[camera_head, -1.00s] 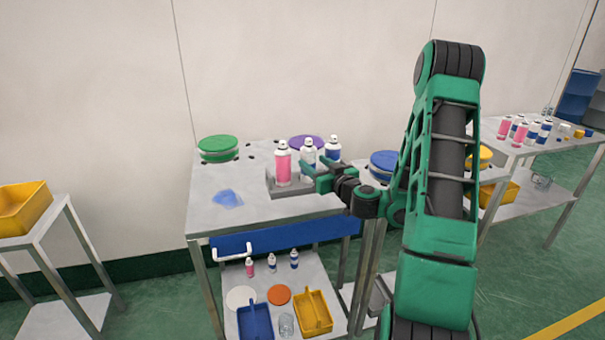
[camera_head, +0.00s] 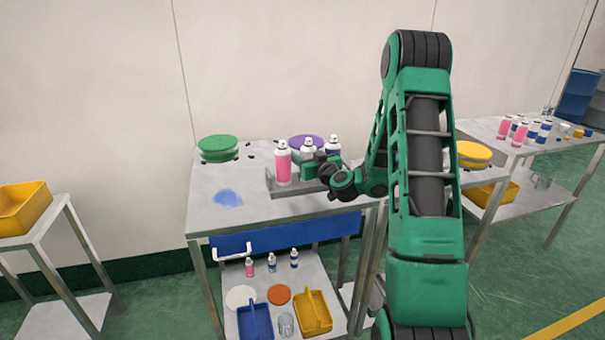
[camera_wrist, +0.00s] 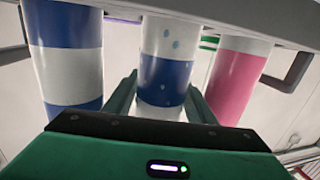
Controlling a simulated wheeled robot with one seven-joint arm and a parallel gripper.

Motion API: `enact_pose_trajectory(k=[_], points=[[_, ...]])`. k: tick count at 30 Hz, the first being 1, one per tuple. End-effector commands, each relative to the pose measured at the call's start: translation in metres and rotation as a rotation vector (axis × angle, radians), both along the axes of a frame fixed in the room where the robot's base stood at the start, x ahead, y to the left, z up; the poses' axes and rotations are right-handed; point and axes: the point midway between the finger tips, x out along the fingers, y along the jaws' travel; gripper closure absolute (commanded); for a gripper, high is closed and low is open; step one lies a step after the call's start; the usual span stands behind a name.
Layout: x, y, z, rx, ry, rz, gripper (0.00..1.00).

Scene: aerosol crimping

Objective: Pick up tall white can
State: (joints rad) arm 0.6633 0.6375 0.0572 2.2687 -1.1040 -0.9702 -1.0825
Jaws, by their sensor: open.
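The tall white can (camera_head: 307,149) stands between the tall pink can (camera_head: 283,165) and the tall blue-and-white can (camera_head: 332,145) on a grey holder (camera_head: 291,189). My gripper (camera_head: 309,164) is at the white can, hiding its lower part in the head view. In the wrist view the white can (camera_wrist: 168,50) shows a blue band and droplets. My open gripper (camera_wrist: 162,88) has one finger on each side of this can; contact cannot be told. The blue-and-white can (camera_wrist: 66,55) is at left and the pink can (camera_wrist: 237,78) at right there.
The neighbouring cans stand close to the fingers. A green round lid (camera_head: 217,146) and a purple one (camera_head: 305,141) lie behind on the table (camera_head: 240,215), with a blue patch (camera_head: 228,198) at left. The table's left front is mostly clear.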

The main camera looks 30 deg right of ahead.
Motion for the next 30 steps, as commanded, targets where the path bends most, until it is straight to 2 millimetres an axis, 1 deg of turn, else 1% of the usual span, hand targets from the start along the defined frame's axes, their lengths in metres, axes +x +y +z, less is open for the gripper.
enact_pose_trajectory(k=[8,9,11,12,13,14,23,26,30], points=[[0.003,0.000,0.000,0.000,0.000,0.000,0.50],[0.003,0.000,0.000,0.000,0.000,0.000,0.55],[0.003,0.000,0.000,0.000,0.000,0.000,0.69],[0.003,0.000,0.000,0.000,0.000,0.000,0.79],[0.003,0.000,0.000,0.000,0.000,0.000,0.86],[0.003,0.000,0.000,0.000,0.000,0.000,0.90],[0.003,0.001,0.001,-0.001,0.000,0.001,0.90],[0.003,0.002,0.004,-0.002,-0.001,0.002,0.90],[0.003,0.002,0.014,-0.004,-0.002,0.003,0.90]])
